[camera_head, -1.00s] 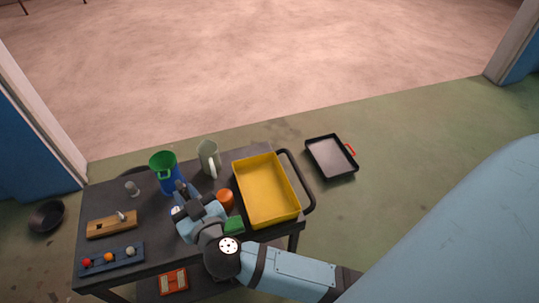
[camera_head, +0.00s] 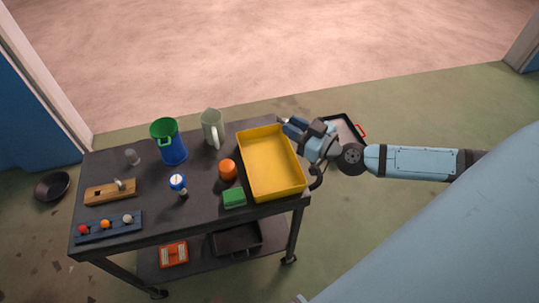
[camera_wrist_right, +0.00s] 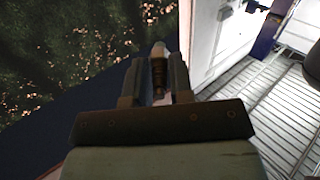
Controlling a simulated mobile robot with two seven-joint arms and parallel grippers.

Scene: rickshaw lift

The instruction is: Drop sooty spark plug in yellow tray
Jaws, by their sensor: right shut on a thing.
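The yellow tray (camera_head: 270,172) lies at the right end of the dark cart top and looks empty. My right gripper (camera_head: 284,121) is at the tray's far right corner, its fingers near the tray's rim; its height above the rim is hard to judge. In the right wrist view it is shut on a spark plug (camera_wrist_right: 158,68), with a pale tip pointing away and a darker, brownish body between the fingers. In the head view the plug is too small to make out clearly. My left gripper is not in view.
A black pan (camera_head: 345,126) is on the floor behind my right gripper.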

